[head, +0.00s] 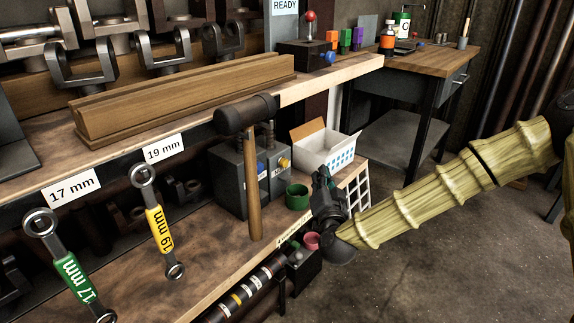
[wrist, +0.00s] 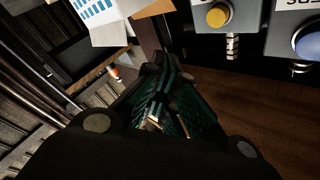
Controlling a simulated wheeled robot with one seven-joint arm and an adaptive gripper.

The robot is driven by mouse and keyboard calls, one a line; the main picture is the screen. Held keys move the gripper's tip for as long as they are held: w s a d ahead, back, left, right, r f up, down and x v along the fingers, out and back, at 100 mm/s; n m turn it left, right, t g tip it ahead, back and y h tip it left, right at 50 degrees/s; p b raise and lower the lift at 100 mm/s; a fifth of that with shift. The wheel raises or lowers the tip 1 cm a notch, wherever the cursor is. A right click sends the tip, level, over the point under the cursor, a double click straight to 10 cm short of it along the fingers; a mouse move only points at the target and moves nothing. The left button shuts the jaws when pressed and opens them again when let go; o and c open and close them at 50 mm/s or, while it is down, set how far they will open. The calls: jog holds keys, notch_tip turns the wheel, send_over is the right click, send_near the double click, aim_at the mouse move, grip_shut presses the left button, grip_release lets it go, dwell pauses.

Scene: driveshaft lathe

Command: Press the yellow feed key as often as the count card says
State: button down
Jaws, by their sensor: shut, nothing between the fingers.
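The yellow feed key (head: 284,163) is a round button on the front of a grey control box (head: 232,183) on the lower shelf. It also shows in the wrist view (wrist: 218,15), at the top, apart from my fingertips. A blue key (head: 260,169) sits to its left in the head view, and to its right in the wrist view (wrist: 309,43). My gripper (head: 321,176) is shut and empty, in front of and to the right of the box in the head view. Its fingers (wrist: 158,75) meet in the wrist view. I cannot make out a count card with certainty.
A hammer (head: 253,190) hangs in front of the control box. A white carton (head: 323,150) with blue marks and a green cup (head: 297,196) stand near my gripper. Wrenches (head: 159,228) hang at left. Floor at right is clear.

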jog(key=w+a, duration=0.4)
jog(key=a, duration=0.2)
jog(key=shift+w+a+b, duration=0.35)
jog(key=shift+w, duration=0.05)
dwell(1.4)
jog(key=shift+w+a, duration=0.25)
jog(key=shift+a, duration=0.1)
jog(key=shift+w+a, duration=0.35)
jog(key=shift+a, duration=0.1)
dwell(1.3)
jog(key=shift+p, duration=0.3)
jog(key=shift+s+d, duration=0.6)
jog(key=shift+d, duration=0.2)
jog(key=shift+p, duration=0.3)
jog(key=shift+s+d+p, duration=0.3)
jog(key=shift+s+d, duration=0.45)
jog(key=shift+d, duration=0.3)
jog(key=shift+s+d+p, duration=0.25)
jog(key=shift+s+d, duration=0.45)
jog(key=shift+d, duration=0.3)
